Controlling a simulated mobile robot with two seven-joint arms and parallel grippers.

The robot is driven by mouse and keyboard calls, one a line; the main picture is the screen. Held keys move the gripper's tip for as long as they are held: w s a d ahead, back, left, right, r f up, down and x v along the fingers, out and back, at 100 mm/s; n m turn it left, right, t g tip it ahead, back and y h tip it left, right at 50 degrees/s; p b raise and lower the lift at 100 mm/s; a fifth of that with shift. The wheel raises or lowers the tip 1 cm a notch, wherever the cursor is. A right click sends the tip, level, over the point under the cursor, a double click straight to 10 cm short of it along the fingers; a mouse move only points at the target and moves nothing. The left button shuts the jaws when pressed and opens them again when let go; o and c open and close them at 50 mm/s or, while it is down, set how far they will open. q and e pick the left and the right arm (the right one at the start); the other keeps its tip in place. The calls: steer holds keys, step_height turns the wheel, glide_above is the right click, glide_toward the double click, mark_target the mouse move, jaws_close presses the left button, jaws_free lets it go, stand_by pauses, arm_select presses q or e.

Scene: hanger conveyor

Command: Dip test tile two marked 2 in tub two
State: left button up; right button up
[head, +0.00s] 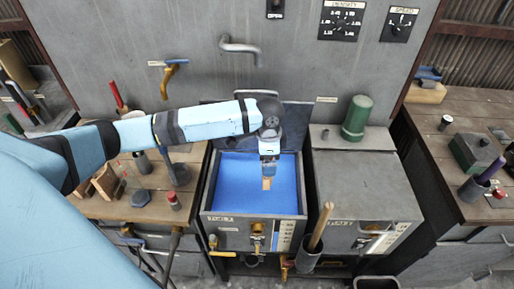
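My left gripper (268,171) points down over an open tub (208,213) of blue liquid (238,190). It is shut on a small tan piece that looks like a test tile (267,184). The tile hangs below the fingers, over the middle of the blue surface. I cannot tell whether its lower edge touches the liquid. No number is readable on the tile, and the tub's front label is too small to read. My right gripper is not in view.
The tub's dark lid (296,120) stands open behind it. A closed grey tub (365,185) is at the right, with a green canister (357,118) behind. Wooden benches with tools flank both tubs. A wooden-handled tool (321,226) stands in a holder in front.

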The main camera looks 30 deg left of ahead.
arm_select(q)
steer(key=w+a+f+m+p, duration=0.2)
steer(key=w+a+f+m, duration=0.15)
steer(key=a+m, duration=0.4)
step_height(320, 180, down, 15)
steer(key=d+m+b, duration=0.1)
steer(key=m+b, duration=0.1)
steer(key=b, duration=0.5)
steer(key=shift+s+f+b, duration=0.15)
steer(key=shift+s+b, duration=0.2)
steer(key=shift+b, duration=0.05)
steer(key=shift+d, duration=0.1)
step_height(320, 180, down, 5)
steer(key=b, duration=0.2)
steer(key=shift+f+b, duration=0.2)
steer(key=shift+b, duration=0.2)
